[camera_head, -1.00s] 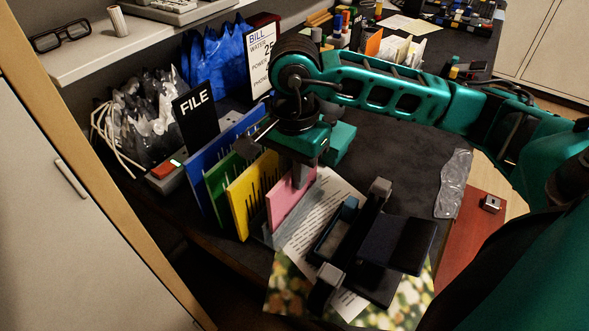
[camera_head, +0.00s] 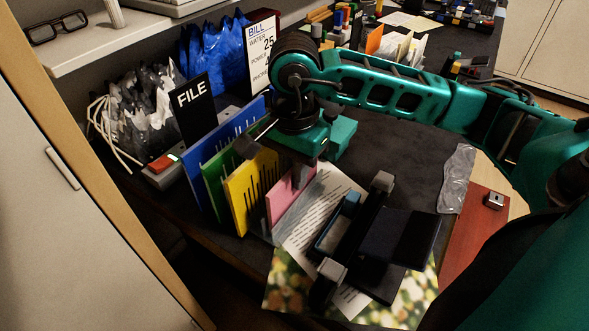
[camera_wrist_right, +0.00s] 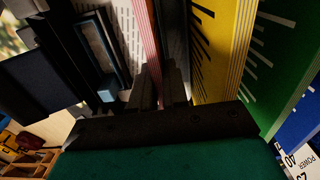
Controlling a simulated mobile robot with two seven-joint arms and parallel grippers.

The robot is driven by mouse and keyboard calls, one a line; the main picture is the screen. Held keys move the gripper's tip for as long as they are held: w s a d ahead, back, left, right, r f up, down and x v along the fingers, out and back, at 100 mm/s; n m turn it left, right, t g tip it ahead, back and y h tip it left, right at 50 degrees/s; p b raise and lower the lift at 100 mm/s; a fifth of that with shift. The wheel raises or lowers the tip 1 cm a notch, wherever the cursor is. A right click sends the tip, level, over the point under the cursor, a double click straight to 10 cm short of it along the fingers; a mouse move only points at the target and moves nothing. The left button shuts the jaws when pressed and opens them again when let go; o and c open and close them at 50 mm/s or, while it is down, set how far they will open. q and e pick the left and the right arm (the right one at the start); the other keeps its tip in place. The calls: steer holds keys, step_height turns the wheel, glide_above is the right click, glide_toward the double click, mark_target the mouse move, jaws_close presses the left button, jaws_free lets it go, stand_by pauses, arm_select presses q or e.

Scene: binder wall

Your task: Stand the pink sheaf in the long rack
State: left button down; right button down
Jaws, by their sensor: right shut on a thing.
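The pink sheaf (camera_head: 290,198) stands upright at the near end of a row of coloured sheaves. My right gripper (camera_head: 302,176) is shut on its upper edge from above. In the right wrist view the pink sheaf (camera_wrist_right: 148,45) runs between the fingers of the right gripper (camera_wrist_right: 160,90), beside the yellow sheaf (camera_wrist_right: 222,45) with a gap between them. The yellow (camera_head: 252,190), green (camera_head: 217,170) and blue (camera_head: 203,160) sheaves stand in the long rack, whose body is mostly hidden by them. The pink sheaf's lower edge is hard to make out. My left gripper is not in view.
A printed sheet (camera_head: 315,215) and a dark device with grey ends (camera_head: 390,240) lie right of the pink sheaf. A black FILE sign (camera_head: 194,108) stands behind the row. The BILL board (camera_head: 261,50) stands farther back. Dark desk surface (camera_head: 400,150) is clear beyond the device.

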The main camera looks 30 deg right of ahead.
steer(key=shift+f+b, duration=0.35)
steer(key=shift+b, duration=0.05)
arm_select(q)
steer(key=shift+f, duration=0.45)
arm_select(e)
steer(key=c, duration=1.1)
jaws_free()
steer(key=shift+o, duration=0.2)
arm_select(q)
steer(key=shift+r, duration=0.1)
arm_select(e)
steer(key=shift+r, duration=0.1)
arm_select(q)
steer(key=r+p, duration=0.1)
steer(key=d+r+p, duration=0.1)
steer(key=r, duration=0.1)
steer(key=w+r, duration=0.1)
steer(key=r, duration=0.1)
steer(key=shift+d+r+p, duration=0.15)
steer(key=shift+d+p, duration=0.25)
arm_select(e)
step_height(320, 180, up, 13)
